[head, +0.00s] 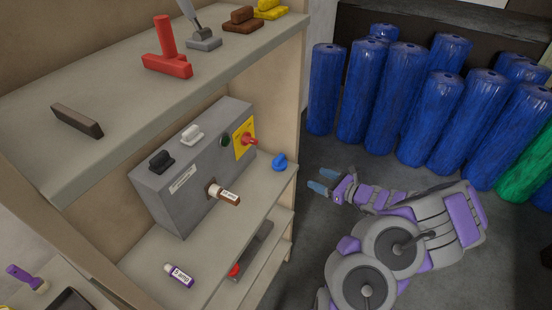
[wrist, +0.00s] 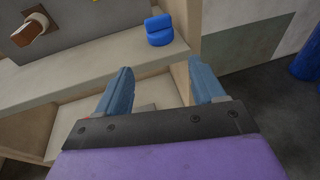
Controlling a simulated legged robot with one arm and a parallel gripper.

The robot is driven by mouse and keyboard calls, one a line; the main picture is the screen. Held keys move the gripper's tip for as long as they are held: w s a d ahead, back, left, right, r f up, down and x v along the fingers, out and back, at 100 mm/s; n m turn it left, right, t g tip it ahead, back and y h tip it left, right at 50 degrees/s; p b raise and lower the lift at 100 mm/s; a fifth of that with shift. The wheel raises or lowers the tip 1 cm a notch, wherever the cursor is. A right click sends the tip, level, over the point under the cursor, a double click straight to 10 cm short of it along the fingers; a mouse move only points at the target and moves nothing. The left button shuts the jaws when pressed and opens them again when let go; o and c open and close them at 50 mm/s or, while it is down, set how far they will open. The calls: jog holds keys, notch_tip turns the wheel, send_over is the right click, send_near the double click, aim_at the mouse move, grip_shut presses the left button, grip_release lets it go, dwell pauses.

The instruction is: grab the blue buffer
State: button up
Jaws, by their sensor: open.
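The blue buffer (head: 279,162) is a small rounded blue block with a ridge on top. It sits near the right end of the middle shelf (head: 235,222), close to the shelf's front edge. It also shows in the wrist view (wrist: 159,30), near the top middle, ahead of the fingers. My gripper (head: 327,183) is open and empty, to the right of the shelf and apart from the buffer. In the wrist view my gripper's two blue-grey fingers (wrist: 162,86) are spread, with the shelf edge beyond them.
A grey control box (head: 195,165) with knobs stands behind on the same shelf. A purple labelled piece (head: 179,275) lies further left. The upper shelf (head: 120,105) overhangs. Several blue rolls (head: 395,95) stand at the back right.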

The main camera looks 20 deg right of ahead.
aim_at(286, 166)
jog(key=b+x, duration=0.2)
jog(key=x, duration=1)
jog(key=shift+d+f, duration=0.15)
jog(key=shift+f, duration=0.05)
jog(key=shift+b+x, duration=0.85)
jog(key=shift+x, duration=1.9)
jog(key=shift+s, duration=0.1)
jog(key=shift+c, duration=0.4)
jog(key=c, duration=0.6)
